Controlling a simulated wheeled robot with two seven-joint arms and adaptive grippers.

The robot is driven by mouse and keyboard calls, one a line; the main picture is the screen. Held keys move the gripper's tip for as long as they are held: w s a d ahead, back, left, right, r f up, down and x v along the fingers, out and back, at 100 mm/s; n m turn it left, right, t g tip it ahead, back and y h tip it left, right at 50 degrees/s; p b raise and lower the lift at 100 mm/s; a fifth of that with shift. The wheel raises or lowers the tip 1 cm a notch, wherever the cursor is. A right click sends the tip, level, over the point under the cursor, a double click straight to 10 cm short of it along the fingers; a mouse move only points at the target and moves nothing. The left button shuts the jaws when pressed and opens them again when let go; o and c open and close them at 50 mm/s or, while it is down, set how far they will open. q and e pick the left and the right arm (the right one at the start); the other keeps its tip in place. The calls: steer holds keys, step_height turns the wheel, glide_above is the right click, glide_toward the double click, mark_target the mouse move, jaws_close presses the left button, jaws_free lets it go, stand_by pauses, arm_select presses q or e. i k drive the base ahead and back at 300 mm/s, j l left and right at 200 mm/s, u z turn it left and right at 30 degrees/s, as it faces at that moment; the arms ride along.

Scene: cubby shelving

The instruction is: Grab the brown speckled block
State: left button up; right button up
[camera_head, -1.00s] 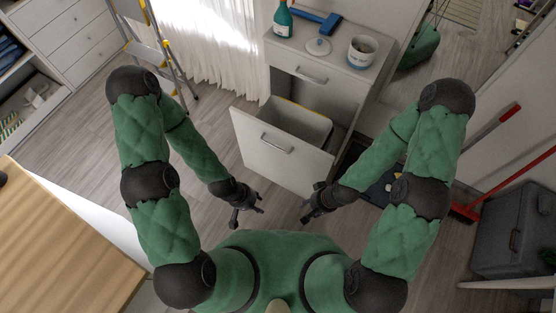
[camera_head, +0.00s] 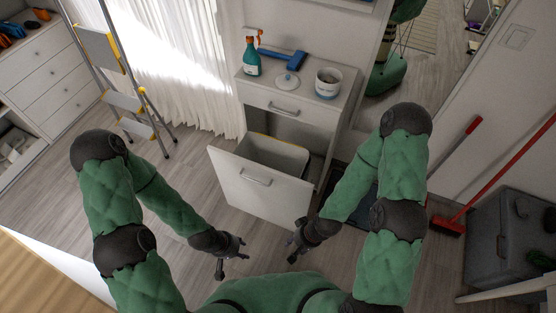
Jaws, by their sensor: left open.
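I cannot make out a brown speckled block in this view. My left gripper (camera_head: 232,261) is open and empty above the floor, in front of the white cabinet. My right gripper (camera_head: 294,250) is to its right, also in front of the cabinet. It is small and dark, and I cannot tell whether its fingers are apart. Neither gripper touches the cabinet as far as I can see.
The white cabinet (camera_head: 259,181) has its lower bin drawer pulled out. A spray bottle (camera_head: 252,57), a blue-handled tool (camera_head: 284,59), a lid (camera_head: 287,81) and a tub (camera_head: 327,84) stand on top. A stepladder (camera_head: 126,102) is left; a red broom (camera_head: 449,226) and grey box (camera_head: 500,240) are right.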

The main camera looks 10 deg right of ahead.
mark_target(328, 80)
steer(key=l+u, duration=0.35)
steer(key=l, duration=0.4)
steer(key=l+u, duration=0.35)
steer(key=l, duration=0.45)
steer(key=k, duration=0.05)
